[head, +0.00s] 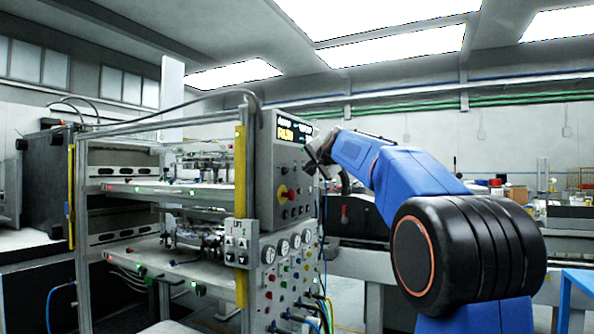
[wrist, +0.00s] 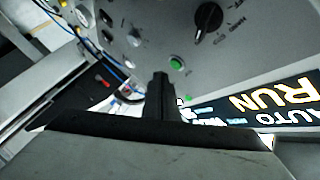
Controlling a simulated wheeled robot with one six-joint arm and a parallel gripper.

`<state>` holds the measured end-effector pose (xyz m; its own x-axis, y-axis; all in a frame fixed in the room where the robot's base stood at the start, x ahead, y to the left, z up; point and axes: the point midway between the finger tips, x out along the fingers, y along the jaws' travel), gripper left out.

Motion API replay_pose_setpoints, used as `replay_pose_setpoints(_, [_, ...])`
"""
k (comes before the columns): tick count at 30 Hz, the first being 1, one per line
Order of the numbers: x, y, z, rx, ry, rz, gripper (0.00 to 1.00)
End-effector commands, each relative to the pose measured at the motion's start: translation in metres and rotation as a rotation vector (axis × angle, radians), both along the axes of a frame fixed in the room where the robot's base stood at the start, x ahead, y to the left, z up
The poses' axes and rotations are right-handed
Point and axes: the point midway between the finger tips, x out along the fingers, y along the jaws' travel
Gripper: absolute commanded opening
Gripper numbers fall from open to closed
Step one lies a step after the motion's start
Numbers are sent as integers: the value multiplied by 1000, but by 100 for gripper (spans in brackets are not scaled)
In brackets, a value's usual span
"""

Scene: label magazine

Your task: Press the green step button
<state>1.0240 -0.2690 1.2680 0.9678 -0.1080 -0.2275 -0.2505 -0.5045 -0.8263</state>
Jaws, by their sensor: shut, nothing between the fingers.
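The green step button (wrist: 176,62) is a small round green button on the grey control panel (wrist: 135,30). In the wrist view it sits just above and to the right of the tip of my gripper (wrist: 160,78). The gripper is shut, with its dark fingers together and nothing held. The fingertips look close to the panel, but I cannot tell whether they touch it. In the head view my gripper (head: 317,158) is at the upper right of the panel face (head: 265,160). I cannot make out the green button clearly there.
A black rotary knob (wrist: 208,18) sits above the button in the wrist view. A lit display (wrist: 265,102) reads AUTO RUN, upside down. In the head view a red stop button (head: 282,193), gauges (head: 283,248) and hoses (head: 325,305) lie lower on the machine.

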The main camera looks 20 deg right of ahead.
Motion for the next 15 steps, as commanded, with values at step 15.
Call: replay_pose_setpoints(15, [-31, -24, 1, 0, -2, -1, 0])
